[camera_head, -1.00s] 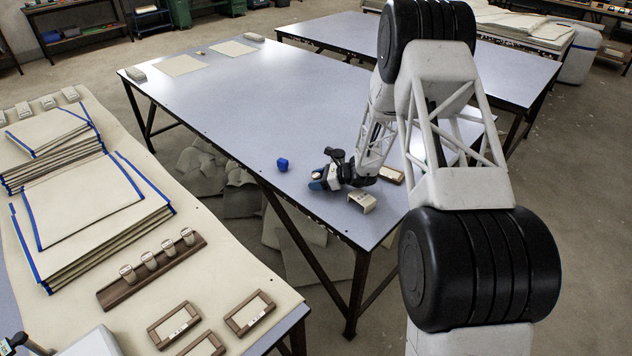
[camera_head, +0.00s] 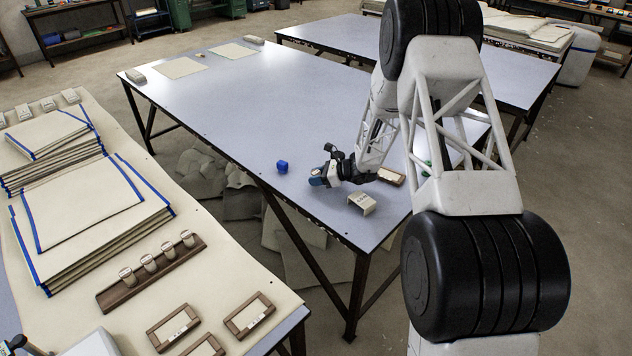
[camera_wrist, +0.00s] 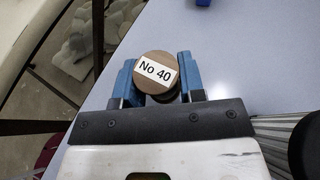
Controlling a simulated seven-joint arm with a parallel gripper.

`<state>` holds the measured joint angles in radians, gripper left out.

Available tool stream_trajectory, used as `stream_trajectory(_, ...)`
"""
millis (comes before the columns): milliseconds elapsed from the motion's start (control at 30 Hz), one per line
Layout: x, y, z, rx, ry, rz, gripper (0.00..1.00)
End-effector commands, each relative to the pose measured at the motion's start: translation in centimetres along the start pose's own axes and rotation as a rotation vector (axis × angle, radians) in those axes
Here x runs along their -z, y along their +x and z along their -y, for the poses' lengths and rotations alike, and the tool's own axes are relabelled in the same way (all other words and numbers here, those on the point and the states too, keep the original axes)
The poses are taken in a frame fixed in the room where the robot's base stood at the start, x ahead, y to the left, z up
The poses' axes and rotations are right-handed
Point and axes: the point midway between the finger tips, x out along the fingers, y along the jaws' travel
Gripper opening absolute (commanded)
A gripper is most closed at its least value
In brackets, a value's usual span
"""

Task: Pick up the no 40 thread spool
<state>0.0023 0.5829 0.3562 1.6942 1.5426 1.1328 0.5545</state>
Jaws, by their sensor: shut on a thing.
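The No 40 thread spool (camera_wrist: 157,73) shows end-on in the wrist view, with a round brown top and a white "No 40" label. My gripper (camera_wrist: 157,80) is shut on it, one blue finger on each side. In the head view my gripper (camera_head: 318,178) is low over the front part of the grey table (camera_head: 235,110). The spool cannot be made out there. Whether it still touches the tabletop is not clear.
A blue block (camera_head: 282,166) lies left of my gripper. A small beige bracket-shaped stand (camera_head: 362,204) stands near the table's front edge, with a wooden-framed tray (camera_head: 391,178) behind it.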

Motion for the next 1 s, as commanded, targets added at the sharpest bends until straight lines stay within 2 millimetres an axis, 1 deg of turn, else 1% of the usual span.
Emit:
stream_trajectory(67,-1.1,-0.4,0.0,0.001,-0.002,0.001,0.14)
stream_trajectory(267,-0.8,-1.6,-2.8,0.001,0.002,0.000,0.14)
stream_trajectory(700,-0.4,-4.5,-10.0,0.001,0.001,0.001,0.14)
stream_trajectory(900,-0.2,-5.5,-12.6,0.001,0.001,0.000,0.14)
stream_trajectory(1000,-0.2,-5.9,-13.5,0.001,0.000,0.000,0.14)
